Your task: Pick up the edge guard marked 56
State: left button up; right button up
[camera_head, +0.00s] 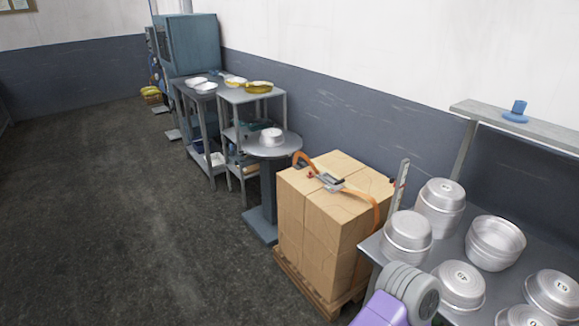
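I cannot read a 56 on anything in view, so I cannot tell which piece is the edge guard marked 56. A stack of cardboard boxes (305,230) stands on a wooden pallet (297,283). An orange strap (362,197) runs over it, with a grey metal buckle (329,181) on top. A narrow pale upright strip with dark marks (400,184) stands by the right side of the boxes. A purple and grey link of my arm shows at the bottom right. Neither of my grippers is in view.
A grey table (377,248) at the right holds several metal pans, some numbered, below a shelf (535,126) with a blue object (516,112). A round pedestal table (256,147) bears one pan (272,137). Carts line the wall. The floor at left is clear.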

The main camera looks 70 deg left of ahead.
aim_at(299, 165)
jog(key=u, duration=2.85)
jog(key=i, duration=2.05)
jog(key=z, duration=0.45)
